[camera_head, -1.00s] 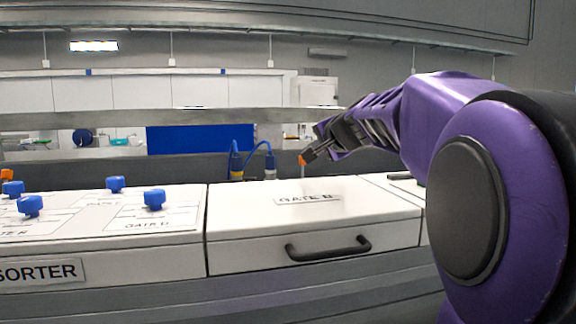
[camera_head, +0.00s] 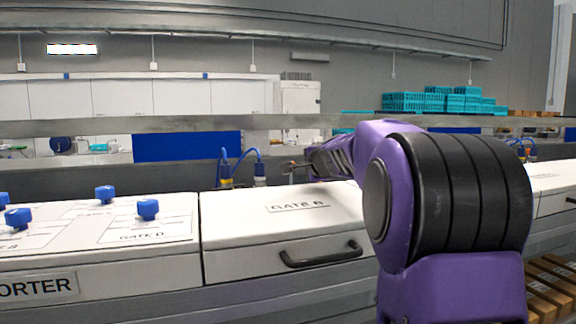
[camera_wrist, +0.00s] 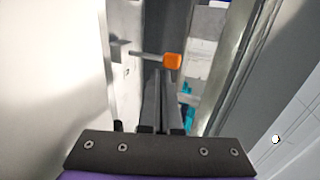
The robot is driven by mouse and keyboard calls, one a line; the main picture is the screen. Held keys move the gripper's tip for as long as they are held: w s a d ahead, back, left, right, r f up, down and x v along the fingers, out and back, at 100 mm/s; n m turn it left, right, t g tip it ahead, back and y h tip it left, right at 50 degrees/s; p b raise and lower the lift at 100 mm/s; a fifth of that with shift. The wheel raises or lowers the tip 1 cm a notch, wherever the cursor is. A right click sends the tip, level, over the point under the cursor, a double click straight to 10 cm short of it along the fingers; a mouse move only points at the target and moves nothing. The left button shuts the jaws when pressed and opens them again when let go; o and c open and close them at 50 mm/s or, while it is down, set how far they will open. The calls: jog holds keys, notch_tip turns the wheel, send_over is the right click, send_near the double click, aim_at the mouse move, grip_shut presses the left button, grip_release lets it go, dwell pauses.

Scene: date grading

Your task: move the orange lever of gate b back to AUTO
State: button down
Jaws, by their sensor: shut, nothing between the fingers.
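The orange lever (camera_wrist: 172,60) of gate B shows in the wrist view as an orange block on a thin metal stem that comes out of a pale vertical panel on the left. My gripper (camera_wrist: 159,78) has its fingers together and empty; in the picture their tips are just below the orange block. I cannot tell whether they touch it. In the head view the white gate B cover (camera_head: 240,223) carries its label and a black handle. My gripper (camera_head: 292,168) is at the cover's far edge, small and mostly hidden by my arm. I cannot make out the lever or any AUTO mark there.
Left of the cover is the sorter's white panel (camera_head: 70,258) with several blue knobs (camera_head: 148,209). Blue cables (camera_head: 240,160) rise behind the cover. A grey rail (camera_head: 100,127) runs across behind the machine. Teal crates (camera_head: 430,103) stand at the back right.

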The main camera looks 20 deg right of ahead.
aim_at(291, 176)
jog(key=shift+w+p, duration=0.5)
jog(key=shift+w, duration=1.25)
jog(key=shift+w+r, duration=0.15)
jog(key=shift+r, duration=0.05)
